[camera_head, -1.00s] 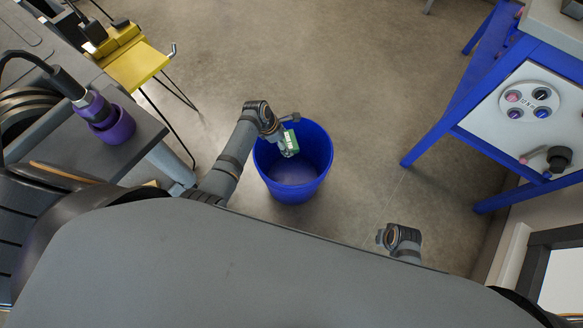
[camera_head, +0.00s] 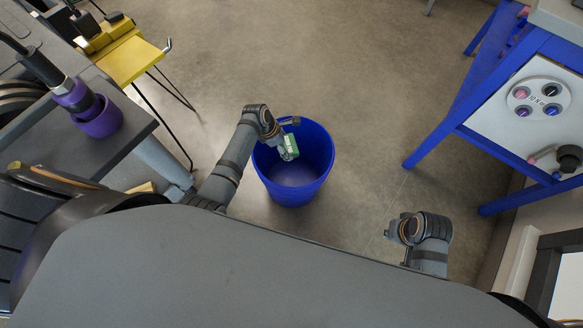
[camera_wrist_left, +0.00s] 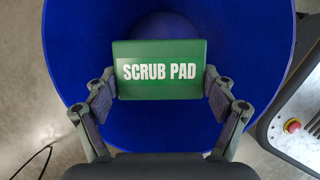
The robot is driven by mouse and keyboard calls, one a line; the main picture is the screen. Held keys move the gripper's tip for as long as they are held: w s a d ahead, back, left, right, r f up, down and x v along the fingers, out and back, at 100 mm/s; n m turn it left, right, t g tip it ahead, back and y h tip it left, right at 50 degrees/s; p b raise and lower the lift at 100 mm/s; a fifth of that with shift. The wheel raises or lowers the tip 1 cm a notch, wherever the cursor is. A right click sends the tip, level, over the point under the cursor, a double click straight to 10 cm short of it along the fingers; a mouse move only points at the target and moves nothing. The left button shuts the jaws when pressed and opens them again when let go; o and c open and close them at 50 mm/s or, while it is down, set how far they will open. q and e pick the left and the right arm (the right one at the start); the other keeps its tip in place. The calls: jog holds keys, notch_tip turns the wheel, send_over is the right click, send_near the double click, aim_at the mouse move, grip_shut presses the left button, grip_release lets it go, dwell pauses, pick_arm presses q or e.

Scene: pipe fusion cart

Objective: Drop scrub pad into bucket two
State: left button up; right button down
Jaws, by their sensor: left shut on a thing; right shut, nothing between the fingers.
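The scrub pad (camera_head: 290,149) is a green block with white lettering. My left gripper (camera_head: 285,146) is shut on it, and in the left wrist view the two fingers (camera_wrist_left: 162,100) press on the ends of the pad (camera_wrist_left: 160,82). A round blue bucket (camera_head: 310,183) stands on the floor below, and the pad is over its open mouth. The bucket's blue inside (camera_wrist_left: 75,50) surrounds the pad in the left wrist view. My right gripper (camera_head: 402,229) is at the lower right, away from the bucket; it is shut and empty, its fingertips mostly hidden.
A blue-legged bench (camera_head: 425,145) with a white socket panel stands at the right. A grey cart (camera_head: 135,118) with a purple-ringed tool (camera_head: 97,117) and a yellow stand (camera_head: 135,62) are at the left. The floor (camera_head: 300,60) beyond the bucket is clear.

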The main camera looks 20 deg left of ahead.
pick_arm(q)
jog(key=o, duration=1.1)
jog(key=shift+c, duration=0.2)
jog(key=shift+r, duration=0.1)
jog(key=v, duration=1.1)
jog(key=shift+a+r, duration=0.15)
jog(key=shift+r, duration=0.2)
jog(key=shift+s, duration=0.1)
